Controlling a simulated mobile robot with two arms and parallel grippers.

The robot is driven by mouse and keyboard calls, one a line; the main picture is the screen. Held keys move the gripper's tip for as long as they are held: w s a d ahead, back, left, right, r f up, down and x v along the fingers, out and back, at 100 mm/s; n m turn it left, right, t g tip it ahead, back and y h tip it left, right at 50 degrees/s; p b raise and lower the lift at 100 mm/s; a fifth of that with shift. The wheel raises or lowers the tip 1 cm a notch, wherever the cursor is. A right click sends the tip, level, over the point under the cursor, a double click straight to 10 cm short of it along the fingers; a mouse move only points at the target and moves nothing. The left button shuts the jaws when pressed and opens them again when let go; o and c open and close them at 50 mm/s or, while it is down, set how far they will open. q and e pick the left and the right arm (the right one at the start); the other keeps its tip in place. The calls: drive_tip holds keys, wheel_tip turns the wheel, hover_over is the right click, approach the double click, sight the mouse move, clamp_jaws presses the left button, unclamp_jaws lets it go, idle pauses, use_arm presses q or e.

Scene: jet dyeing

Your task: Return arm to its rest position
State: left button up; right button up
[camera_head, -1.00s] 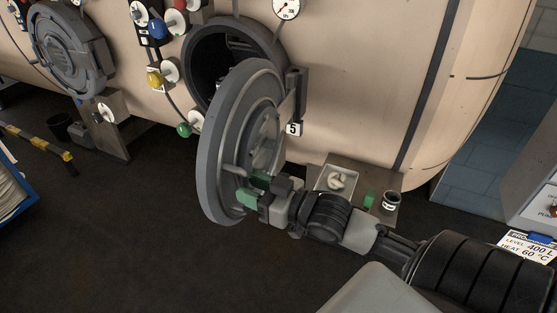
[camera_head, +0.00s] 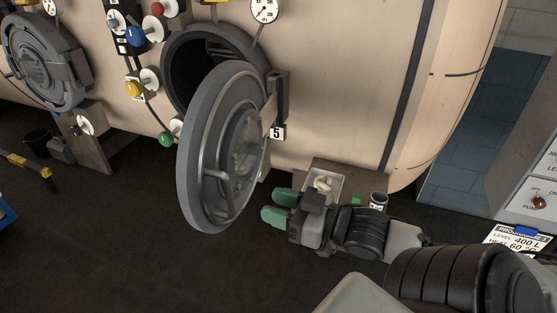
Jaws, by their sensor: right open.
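My right gripper (camera_head: 276,205) has green fingertips and is open and empty. It is just to the right of the open round door (camera_head: 212,150), clear of the door's handle (camera_head: 222,180). My right arm (camera_head: 360,230) comes in from the lower right. The grey door hangs out from the dark port (camera_head: 196,75) on the beige vessel, by a hinge near a plate marked 5 (camera_head: 277,133). My left gripper is not in view.
Another round door (camera_head: 45,60) is at the upper left, shut. A panel (camera_head: 530,190) stands at the right. Dark floor is clear at the lower left.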

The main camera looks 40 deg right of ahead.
idle(0.3)
drive_tip(key=d+f+m+g+h, duration=0.1)
drive_tip(key=d+f+h, duration=0.25)
drive_tip(key=f, duration=0.55)
drive_tip(key=d+f+m+g+h+b, duration=0.1)
drive_tip(key=d+f+m+h, duration=0.1)
drive_tip(key=d+f, duration=0.5)
drive_tip(key=d+f+m+g+h, duration=0.1)
drive_tip(key=d+f+g+h, duration=0.15)
drive_tip(key=f, duration=0.85)
drive_tip(key=s+f+m+g, duration=0.15)
drive_tip(key=s+f, duration=0.35)
drive_tip(key=f, duration=0.7)
drive_tip(key=s+a+f+g+b, duration=0.1)
drive_tip(key=s+a+f+g, duration=0.15)
drive_tip(key=s+f, duration=0.4)
drive_tip(key=s+a+f+g+b, duration=0.1)
drive_tip(key=s+a+f+g, duration=0.15)
drive_tip(key=f, duration=0.65)
drive_tip(key=s+a+f+n+g+y, duration=0.1)
drive_tip(key=s+a+f+n+g, duration=0.2)
drive_tip(key=s+a+f, duration=0.8)
drive_tip(key=s+a+g, duration=0.1)
drive_tip(key=s+a, duration=0.1)
drive_tip(key=a, duration=0.1)
drive_tip(key=shift+s+a+n+g, duration=0.15)
drive_tip(key=shift+s+n+g, duration=0.15)
drive_tip(key=shift+n, duration=0.05)
